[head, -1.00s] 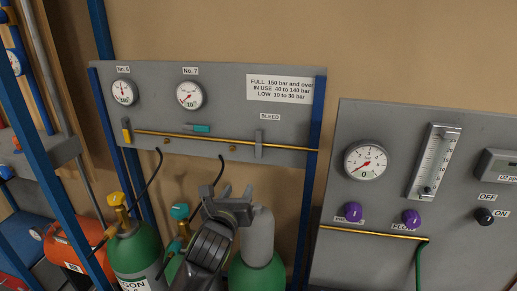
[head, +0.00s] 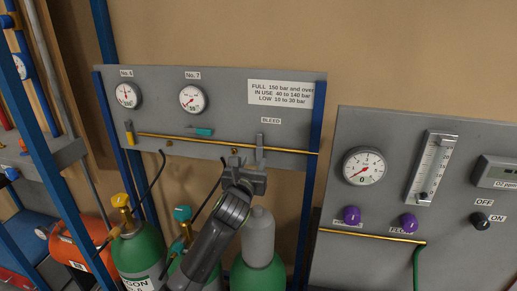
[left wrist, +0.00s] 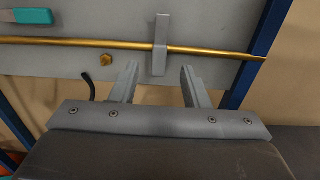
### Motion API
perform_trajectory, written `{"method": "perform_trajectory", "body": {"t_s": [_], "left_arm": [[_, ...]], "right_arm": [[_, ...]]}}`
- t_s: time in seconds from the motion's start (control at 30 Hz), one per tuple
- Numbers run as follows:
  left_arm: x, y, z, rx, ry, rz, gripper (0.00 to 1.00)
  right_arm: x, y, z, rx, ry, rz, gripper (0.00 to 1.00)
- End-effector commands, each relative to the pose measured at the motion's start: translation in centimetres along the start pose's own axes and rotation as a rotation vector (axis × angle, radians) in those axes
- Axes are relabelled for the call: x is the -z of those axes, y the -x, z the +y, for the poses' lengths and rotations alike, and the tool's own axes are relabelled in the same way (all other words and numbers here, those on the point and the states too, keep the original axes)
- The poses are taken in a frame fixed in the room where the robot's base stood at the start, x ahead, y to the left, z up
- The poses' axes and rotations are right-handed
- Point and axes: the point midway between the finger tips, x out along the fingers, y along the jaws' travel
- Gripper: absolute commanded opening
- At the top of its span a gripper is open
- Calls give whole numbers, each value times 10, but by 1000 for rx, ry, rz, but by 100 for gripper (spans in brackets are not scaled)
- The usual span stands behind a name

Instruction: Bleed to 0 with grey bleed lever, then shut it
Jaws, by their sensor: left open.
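The grey bleed lever (head: 260,149) stands upright across the brass pipe on the left panel, under the BLEED label (head: 270,120). It also shows in the left wrist view (left wrist: 160,45). My left gripper (head: 250,170) is open just below the lever. In the left wrist view its two fingers (left wrist: 158,85) point up at the panel, the lever's lower end between and ahead of them, not gripped. The No. 7 gauge (head: 192,98) and No. 6 gauge (head: 127,95) sit upper left on the panel; their readings are too small to tell. My right gripper is not in view.
A teal lever (head: 199,132) and a yellow lever (head: 129,132) sit along the brass pipe (head: 175,138). Green gas cylinders (head: 258,272) stand below. A blue post (head: 314,130) edges the panel. A second panel with a gauge (head: 363,166) and purple knobs (head: 351,215) is at right.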

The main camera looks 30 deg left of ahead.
Motion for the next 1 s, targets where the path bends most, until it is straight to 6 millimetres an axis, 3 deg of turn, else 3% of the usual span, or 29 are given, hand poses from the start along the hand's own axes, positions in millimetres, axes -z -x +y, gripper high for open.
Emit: {"method": "perform_trajectory", "body": {"t_s": [0.5,1.0], "left_arm": [[-1,-67,0,0,0,0,42],[0,-79,0,1,1,0,42]], "right_arm": [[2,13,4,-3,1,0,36],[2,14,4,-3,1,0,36]]}}
